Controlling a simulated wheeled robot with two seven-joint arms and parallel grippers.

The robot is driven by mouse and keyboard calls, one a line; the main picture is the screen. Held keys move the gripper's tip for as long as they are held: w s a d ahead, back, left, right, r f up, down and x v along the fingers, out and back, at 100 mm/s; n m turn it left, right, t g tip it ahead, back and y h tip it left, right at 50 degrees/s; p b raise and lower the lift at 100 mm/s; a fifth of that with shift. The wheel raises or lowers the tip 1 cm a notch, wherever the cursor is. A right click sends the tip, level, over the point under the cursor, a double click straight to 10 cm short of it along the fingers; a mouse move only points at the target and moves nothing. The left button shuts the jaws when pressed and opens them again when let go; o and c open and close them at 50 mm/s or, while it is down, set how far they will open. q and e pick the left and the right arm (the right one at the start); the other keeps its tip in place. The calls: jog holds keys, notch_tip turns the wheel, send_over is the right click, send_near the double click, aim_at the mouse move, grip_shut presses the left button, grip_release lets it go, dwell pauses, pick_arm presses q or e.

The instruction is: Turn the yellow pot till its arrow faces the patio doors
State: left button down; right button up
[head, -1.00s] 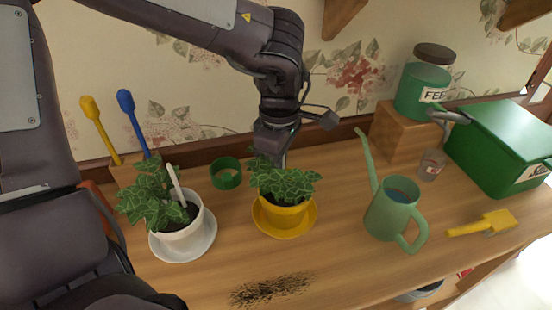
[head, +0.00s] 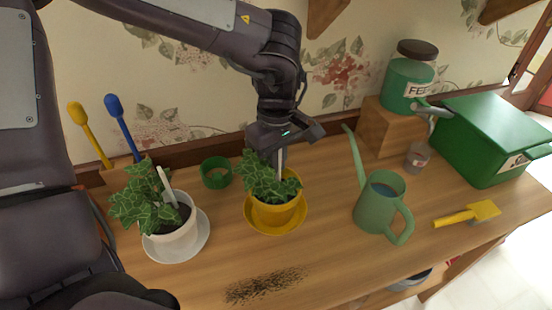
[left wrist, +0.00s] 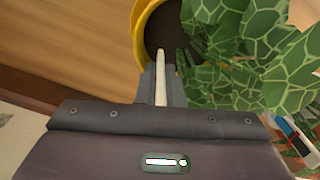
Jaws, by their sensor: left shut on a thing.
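The yellow pot (head: 276,212) stands on its yellow saucer (head: 262,229), with a leafy variegated plant leaning to the left in it. I see no arrow on it. My left gripper (head: 279,158) comes down over the back of the pot, beside the leaves. It is shut on what looks like a pale stake (head: 281,168) in the soil. In the left wrist view the stake (left wrist: 160,85) runs between the fingers, near the yellow rim (left wrist: 141,35). Leaves hide part of the pot there. My right gripper does not show. I cannot make out the patio doors for certain.
A green watering can (head: 378,205) stands right of the yellow pot. A yellow trowel (head: 468,214) and a green bin (head: 485,145) are farther right. Dark soil (head: 265,286) is spilled in front.

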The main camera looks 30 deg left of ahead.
pick_arm(q)
jog(key=shift+f, duration=0.2)
jog(key=c, duration=1.5)
grip_release()
notch_tip(320, 180, up, 8)
jog(key=shift+f, duration=0.1)
